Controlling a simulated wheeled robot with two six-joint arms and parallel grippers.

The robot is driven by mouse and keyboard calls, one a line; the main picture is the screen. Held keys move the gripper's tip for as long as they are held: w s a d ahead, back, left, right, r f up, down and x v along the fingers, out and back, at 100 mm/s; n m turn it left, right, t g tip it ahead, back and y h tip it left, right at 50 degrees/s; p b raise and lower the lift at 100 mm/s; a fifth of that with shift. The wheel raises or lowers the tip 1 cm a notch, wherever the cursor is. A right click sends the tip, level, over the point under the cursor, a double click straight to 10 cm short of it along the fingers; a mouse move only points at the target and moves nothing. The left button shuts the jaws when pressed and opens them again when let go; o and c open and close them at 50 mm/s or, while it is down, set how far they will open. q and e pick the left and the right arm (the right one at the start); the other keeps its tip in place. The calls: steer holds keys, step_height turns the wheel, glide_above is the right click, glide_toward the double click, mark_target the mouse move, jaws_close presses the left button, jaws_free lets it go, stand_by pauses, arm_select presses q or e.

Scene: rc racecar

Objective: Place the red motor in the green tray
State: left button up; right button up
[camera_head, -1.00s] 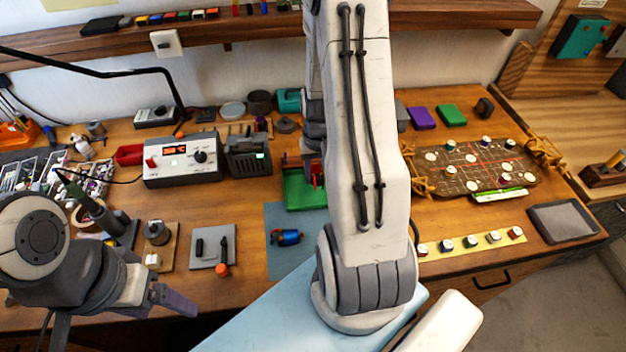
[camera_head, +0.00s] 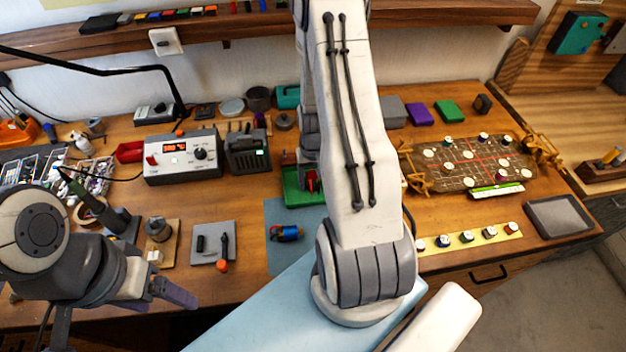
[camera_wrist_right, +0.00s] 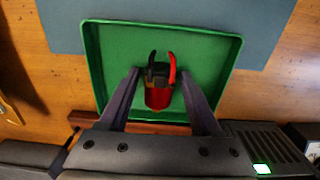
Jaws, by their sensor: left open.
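The red motor (camera_wrist_right: 158,97), with a black end and a red and a black lead, is inside the green tray (camera_wrist_right: 106,58) in the right wrist view. My right gripper (camera_wrist_right: 159,74) is open around it, with a gap between each finger and the motor. In the head view the motor (camera_head: 312,181) shows as a small red patch over the green tray (camera_head: 291,190); my right arm hides much of both. My left gripper (camera_head: 168,290) is open and empty at the lower left, away from the tray.
A blue mat (camera_head: 283,257) with a blue motor (camera_head: 286,233) lies in front of the tray. A brown circuit board (camera_head: 468,166) lies to the right.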

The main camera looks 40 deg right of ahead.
steer(key=shift+r, duration=0.15)
steer(key=shift+r, duration=0.2)
step_height(320, 180, up, 12)
steer(key=b, duration=0.2)
steer(key=s+a+r+n, duration=0.1)
steer(key=a+r+n, duration=0.2)
steer(key=a, duration=0.6)
steer(key=a+r+n, duration=0.3)
steer(key=a, duration=0.6)
steer(key=s+a+r+n+y, duration=0.1)
steer(key=s+a+r+n, duration=0.2)
steer(key=s+a+n, duration=0.4)
steer(key=s+a, duration=0.6)
steer(key=s, duration=0.1)
steer(key=shift+s+r+n, duration=0.2)
steer(key=shift+s+n, duration=0.1)
steer(key=shift+s, duration=0.05)
steer(key=shift+a+f, duration=0.1)
